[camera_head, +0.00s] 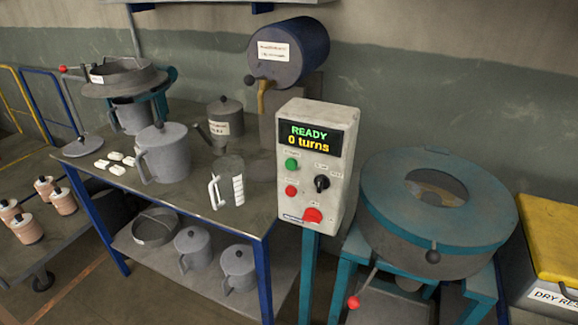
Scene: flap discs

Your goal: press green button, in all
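A green button (292,164) sits on the front of a pale grey control box (345,150), at the upper left below its display. The display (310,139) reads "READY" in green and "0 turns" in yellow. Below the green button is a small red button (291,190). A black knob (321,182) is to the right, and a larger red button (312,215) is at the bottom. Nothing covers the green button. Neither of my grippers is in view.
A metal table (185,205) at left holds a grey jug (165,155), several white blocks and a clear measuring jug with a white handle (215,192). A round teal-rimmed machine (470,195) stands right of the box. A dark blue drum (290,50) is behind.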

